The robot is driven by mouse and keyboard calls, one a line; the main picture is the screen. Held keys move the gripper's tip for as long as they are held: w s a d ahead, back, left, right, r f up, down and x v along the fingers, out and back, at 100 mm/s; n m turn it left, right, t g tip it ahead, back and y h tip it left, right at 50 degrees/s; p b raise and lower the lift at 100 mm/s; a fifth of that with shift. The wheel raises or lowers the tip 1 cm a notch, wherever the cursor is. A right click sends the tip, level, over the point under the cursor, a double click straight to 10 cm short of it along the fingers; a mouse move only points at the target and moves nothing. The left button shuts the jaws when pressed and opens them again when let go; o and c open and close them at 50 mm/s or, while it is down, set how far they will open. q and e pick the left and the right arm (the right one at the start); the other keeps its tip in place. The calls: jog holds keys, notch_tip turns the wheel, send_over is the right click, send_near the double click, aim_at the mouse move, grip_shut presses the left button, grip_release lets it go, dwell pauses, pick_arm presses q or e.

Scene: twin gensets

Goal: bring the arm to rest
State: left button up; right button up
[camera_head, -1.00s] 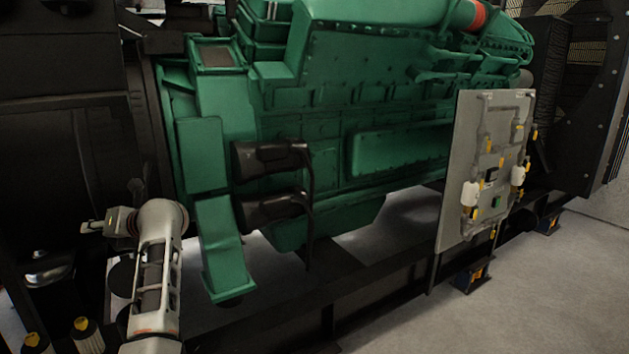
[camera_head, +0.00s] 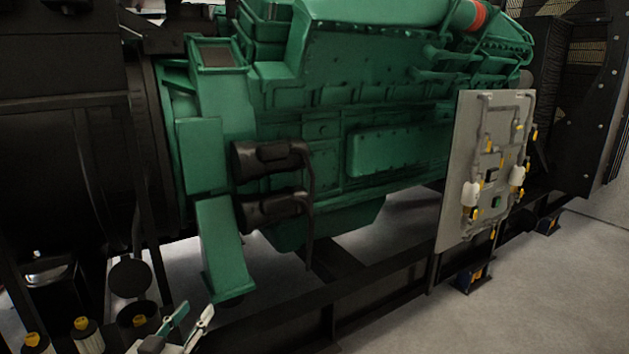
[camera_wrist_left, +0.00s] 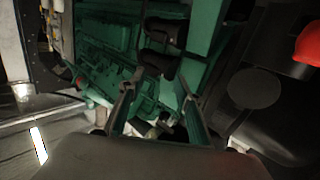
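My left gripper (camera_head: 196,309) shows at the lower left edge of the head view, its fingers pointing up and to the right. Its two fingers are apart with nothing held between them. In the left wrist view, the fingers of this gripper (camera_wrist_left: 160,92) stand apart in front of the green engine (camera_wrist_left: 105,45). The rest of the left arm is below the head view. My right gripper is in no view.
The green engine (camera_head: 400,105) fills the middle. Two black filters (camera_head: 268,157) hang at its left side. A grey panel (camera_head: 462,170) with yellow and white fittings stands right. Yellow-capped filters (camera_head: 88,335) are left of the gripper. A dark frame rail (camera_head: 365,285) runs below; grey floor is clear at lower right.

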pick_arm(q)
jog(key=s+a+f+m+g+y, duration=0.25)
jog(key=s+f+m+g, duration=0.2)
jog(key=s+f, duration=0.75)
jog(key=s+a+f+m+g+y, duration=0.1)
jog(key=s+a+g+y, duration=0.2)
jog(key=s, duration=0.4)
jog(key=s+a+f+m+g+y, duration=0.15)
jog(key=s+a, duration=0.25)
jog(key=s, duration=0.4)
jog(key=w+d+f+n+t+h, duration=0.1)
jog(key=d+f+n+h, duration=0.3)
jog(key=d+f, duration=0.9)
notch_tip(320, 180, down, 4)
jog(key=t+h, duration=0.1)
jog(key=h, duration=0.1)
jog(key=shift+d+h, duration=0.3)
jog(key=shift+d, duration=0.05)
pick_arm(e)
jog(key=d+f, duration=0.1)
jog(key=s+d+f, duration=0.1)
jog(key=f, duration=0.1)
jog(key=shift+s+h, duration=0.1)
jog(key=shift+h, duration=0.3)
pick_arm(q)
jog(key=shift+r, duration=0.1)
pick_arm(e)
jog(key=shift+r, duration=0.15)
